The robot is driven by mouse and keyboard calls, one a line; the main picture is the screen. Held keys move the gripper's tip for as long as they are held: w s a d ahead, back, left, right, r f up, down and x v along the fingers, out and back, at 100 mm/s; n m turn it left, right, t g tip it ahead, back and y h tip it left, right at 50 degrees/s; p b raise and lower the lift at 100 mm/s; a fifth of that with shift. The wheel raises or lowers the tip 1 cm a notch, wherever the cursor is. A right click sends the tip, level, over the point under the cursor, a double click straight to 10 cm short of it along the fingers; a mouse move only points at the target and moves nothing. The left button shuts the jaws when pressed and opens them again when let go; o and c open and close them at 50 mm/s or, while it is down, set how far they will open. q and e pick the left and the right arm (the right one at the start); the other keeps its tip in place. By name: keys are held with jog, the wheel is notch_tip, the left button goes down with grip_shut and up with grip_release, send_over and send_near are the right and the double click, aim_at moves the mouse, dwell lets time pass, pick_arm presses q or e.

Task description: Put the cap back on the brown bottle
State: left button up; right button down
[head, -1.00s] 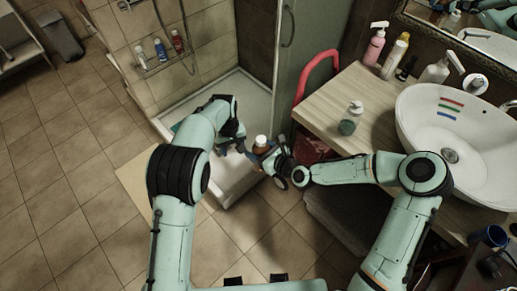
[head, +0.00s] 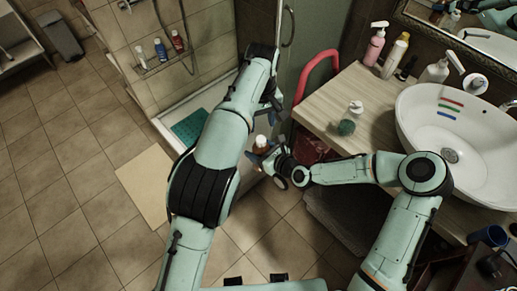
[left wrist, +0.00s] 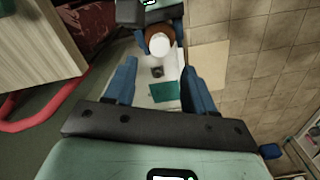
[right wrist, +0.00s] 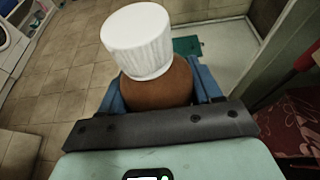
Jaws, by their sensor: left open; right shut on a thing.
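The brown bottle (head: 258,149) is held by my right gripper (head: 264,158) in front of the shower basin. In the right wrist view the bottle's brown shoulder (right wrist: 158,86) shows between the blue fingers. The white cap (right wrist: 139,42) sits on the bottle's top, leaning slightly left in that picture; whether it is fully seated I cannot tell. The left wrist view shows the cap (left wrist: 160,44) from above, with brown bottle around it. My left gripper (head: 272,108) is open and empty, above and apart from the bottle; its blue fingers (left wrist: 160,80) are spread wide.
The wooden counter (head: 325,110) with a soap dispenser (head: 347,126) and the white sink (head: 465,115) are at the right. A red rail (head: 315,72) and the glass shower panel stand behind the grippers. A green mat (head: 191,127) lies in the shower basin.

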aim_at(261, 139)
pick_arm(q)
jog(key=shift+f, duration=3.95)
grip_shut()
jog(key=m, duration=0.5)
jog(key=shift+o, duration=0.3)
grip_release()
